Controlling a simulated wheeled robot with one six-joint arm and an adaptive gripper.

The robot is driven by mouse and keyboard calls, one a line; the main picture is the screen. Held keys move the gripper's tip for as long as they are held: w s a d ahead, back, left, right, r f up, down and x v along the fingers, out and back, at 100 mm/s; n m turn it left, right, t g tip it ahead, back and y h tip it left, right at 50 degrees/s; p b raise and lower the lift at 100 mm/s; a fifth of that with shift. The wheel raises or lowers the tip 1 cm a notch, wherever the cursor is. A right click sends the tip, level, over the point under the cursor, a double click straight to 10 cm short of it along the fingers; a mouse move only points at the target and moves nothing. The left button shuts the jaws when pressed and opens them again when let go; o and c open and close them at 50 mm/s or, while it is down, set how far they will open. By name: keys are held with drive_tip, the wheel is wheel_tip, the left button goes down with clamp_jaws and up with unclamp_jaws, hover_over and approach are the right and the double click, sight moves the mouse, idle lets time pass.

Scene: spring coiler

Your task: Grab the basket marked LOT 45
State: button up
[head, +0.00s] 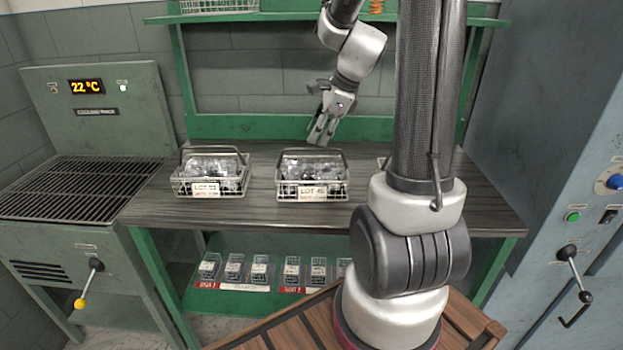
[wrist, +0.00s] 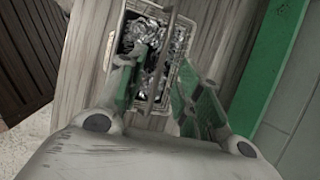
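The basket marked LOT 45 (head: 312,182) is a wire basket of shiny metal parts with a dark handle. It stands upright on the bench, in the middle. My gripper (head: 318,138) is above it, pointing down, apart from the basket as far as the head view shows. In the wrist view a filled wire basket (wrist: 156,45) lies beyond my gripper (wrist: 160,95), its handle running between the two fingers. The fingers are spread open with nothing held. The label is not readable in the wrist view.
A similar basket marked LOT 51 (head: 210,175) stands to the left on the bench (head: 262,205). Another basket is mostly hidden behind my arm. A green shelf (head: 330,18) runs above. A grated cooling bench (head: 75,185) is at left, a blue-grey cabinet (head: 560,130) at right.

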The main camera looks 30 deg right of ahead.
sight(310, 150)
drive_tip(key=x, duration=0.6)
drive_tip(key=shift+w+d, duration=0.15)
drive_tip(key=shift+w+f, duration=0.15)
drive_tip(key=shift+f, duration=0.3)
drive_tip(key=shift+f, duration=0.25)
clamp_jaws()
